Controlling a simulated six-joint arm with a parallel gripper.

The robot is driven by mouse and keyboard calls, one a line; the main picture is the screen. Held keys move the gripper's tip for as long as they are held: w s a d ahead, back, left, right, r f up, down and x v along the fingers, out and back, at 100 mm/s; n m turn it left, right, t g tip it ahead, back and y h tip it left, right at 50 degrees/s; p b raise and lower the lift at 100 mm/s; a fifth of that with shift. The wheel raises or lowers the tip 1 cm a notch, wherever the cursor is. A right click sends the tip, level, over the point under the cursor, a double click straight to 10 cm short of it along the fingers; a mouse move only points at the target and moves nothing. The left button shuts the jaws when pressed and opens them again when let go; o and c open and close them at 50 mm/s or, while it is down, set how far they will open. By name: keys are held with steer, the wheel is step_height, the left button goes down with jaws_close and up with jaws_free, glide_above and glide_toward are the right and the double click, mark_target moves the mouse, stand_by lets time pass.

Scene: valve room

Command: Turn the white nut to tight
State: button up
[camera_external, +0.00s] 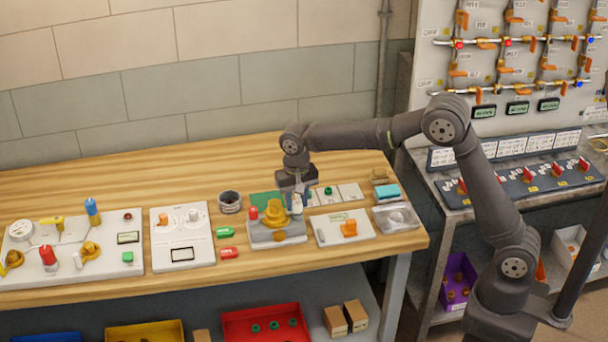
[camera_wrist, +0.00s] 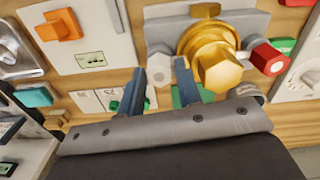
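The white nut (camera_wrist: 161,63) is a pale hexagonal piece on the left side of the brass valve (camera_wrist: 212,55) in the wrist view. In the external view the nut (camera_external: 297,204) shows as a small white spot beside the valve (camera_external: 274,217), partly hidden by my gripper. My gripper (camera_wrist: 159,72) is open, with one dark finger on each side of the nut in the wrist picture. I cannot tell whether the fingers touch it. In the external view my gripper (camera_external: 292,190) points down just above and behind the valve block. No tight mark is readable.
The grey block (camera_external: 280,240) carries the valve. A panel with an orange handle (camera_external: 348,229) stands to its right. A dark round cup (camera_external: 230,202) and red and green pieces lie left.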

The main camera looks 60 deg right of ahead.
steer(key=shift+o, duration=1.3)
